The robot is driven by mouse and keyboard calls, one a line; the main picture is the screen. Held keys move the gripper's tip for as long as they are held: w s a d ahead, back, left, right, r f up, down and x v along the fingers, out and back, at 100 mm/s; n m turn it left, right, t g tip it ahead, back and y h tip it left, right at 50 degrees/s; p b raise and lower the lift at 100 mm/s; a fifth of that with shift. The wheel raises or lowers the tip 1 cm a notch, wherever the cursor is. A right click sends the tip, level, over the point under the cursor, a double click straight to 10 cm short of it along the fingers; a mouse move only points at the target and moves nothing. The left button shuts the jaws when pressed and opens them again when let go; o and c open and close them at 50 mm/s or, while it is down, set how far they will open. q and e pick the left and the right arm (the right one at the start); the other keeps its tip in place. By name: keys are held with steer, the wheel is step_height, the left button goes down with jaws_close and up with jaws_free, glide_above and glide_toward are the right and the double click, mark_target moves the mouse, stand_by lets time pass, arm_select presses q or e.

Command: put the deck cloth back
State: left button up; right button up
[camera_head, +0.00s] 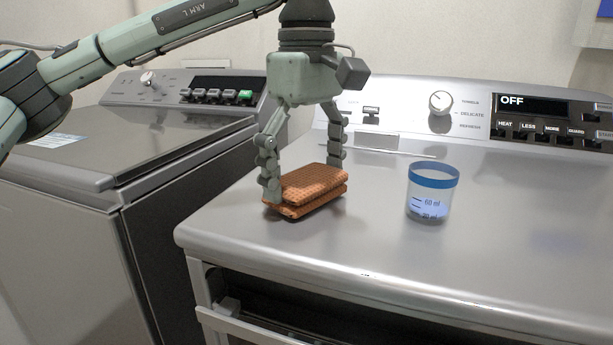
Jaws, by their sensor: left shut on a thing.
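The deck cloth (312,190) is an orange-brown, textured, folded cloth. It is at the front left of the silver top of the right-hand machine (520,260). My left gripper (303,180) points down over it and is shut on it, with one finger at its left end and the other at its far right side. The cloth looks to be on or just above the deck; I cannot tell which. My right gripper is not in view.
A clear measuring cup (432,192) with a blue rim stands to the right of the cloth. The machine's control panel (480,115) is behind, its display reading OFF. The left-hand machine (130,155) stands across a gap. The deck's right front is clear.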

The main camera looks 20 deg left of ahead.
mark_target(307, 174)
arm_select(q)
steer(key=shift+f, duration=0.2)
steer(key=o, duration=0.7)
steer(key=shift+o, duration=0.7)
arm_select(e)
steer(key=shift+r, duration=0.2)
arm_select(q)
steer(key=shift+r, duration=0.1)
step_height(307, 174, up, 8)
steer(key=shift+f+p, duration=0.15)
steer(key=shift+p, duration=0.4)
steer(key=shift+r+p, duration=0.65)
steer(key=shift+r, duration=1.5)
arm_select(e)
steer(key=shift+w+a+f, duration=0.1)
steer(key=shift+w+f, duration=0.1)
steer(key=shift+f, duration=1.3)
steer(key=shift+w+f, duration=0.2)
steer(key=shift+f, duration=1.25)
